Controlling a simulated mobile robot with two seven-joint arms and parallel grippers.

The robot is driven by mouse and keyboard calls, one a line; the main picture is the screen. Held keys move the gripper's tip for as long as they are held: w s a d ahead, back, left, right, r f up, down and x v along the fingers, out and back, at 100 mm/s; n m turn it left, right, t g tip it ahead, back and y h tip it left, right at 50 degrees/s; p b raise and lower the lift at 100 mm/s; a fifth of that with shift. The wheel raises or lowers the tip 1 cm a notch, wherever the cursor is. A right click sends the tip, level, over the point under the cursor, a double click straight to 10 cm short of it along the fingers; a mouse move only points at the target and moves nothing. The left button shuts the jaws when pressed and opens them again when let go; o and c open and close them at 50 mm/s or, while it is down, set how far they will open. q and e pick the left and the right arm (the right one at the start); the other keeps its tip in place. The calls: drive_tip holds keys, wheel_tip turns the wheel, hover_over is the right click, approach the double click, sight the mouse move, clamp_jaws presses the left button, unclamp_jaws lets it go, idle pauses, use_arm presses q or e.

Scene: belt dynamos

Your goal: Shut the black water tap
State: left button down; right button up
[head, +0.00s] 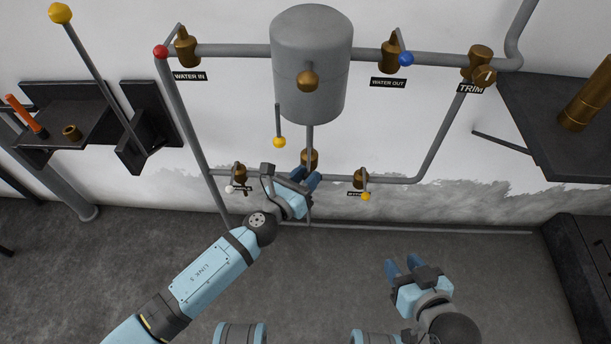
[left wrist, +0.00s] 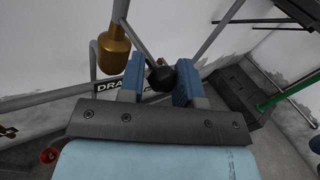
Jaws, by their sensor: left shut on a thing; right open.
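The black tap shows in the left wrist view as a round black knob (left wrist: 161,80) between the two blue fingers of my left gripper (left wrist: 160,84). A thin grey rod runs from it up and left. A brass valve body (left wrist: 112,50) stands beside it, with a partly covered label starting "DRA". In the head view my left gripper (head: 311,179) is just below a brass valve (head: 309,158) under the grey tank, and the black knob is hidden by the fingers. My left gripper is shut on the knob. My right gripper (head: 403,266) is open and empty, low on the right.
The grey tank (head: 311,65) hangs on pipes on the wall. Other taps have red (head: 160,52), blue (head: 406,58), white (head: 229,189) and yellow (head: 366,196) knobs. A dark shelf (head: 540,120) juts out at right. The floor (head: 330,270) between my arms looks clear.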

use_arm(q)
drive_tip(key=shift+d+r, duration=0.15)
drive_tip(key=shift+d, duration=0.2)
drive_tip(key=c, duration=1.2)
unclamp_jaws()
drive_tip(key=shift+o, duration=1.4)
drive_tip(key=shift+d, duration=0.15)
use_arm(e)
drive_tip(key=shift+d, duration=0.1)
drive_tip(key=shift+w, duration=0.1)
use_arm(q)
drive_tip(key=shift+s+a, duration=0.15)
drive_tip(key=shift+a, duration=0.05)
drive_tip(key=b+v, duration=0.2)
drive_tip(key=v, duration=1.1)
drive_tip(key=shift+a, duration=0.2)
use_arm(e)
drive_tip(key=shift+w+a+r+t+y, duration=0.2)
drive_tip(key=shift+w+a+r+t, duration=0.15)
drive_tip(key=shift+r, duration=0.15)
drive_tip(key=shift+w+a+r+t+y, duration=0.2)
drive_tip(key=shift+w+a+r+t, duration=0.1)
drive_tip(key=shift+r, duration=0.15)
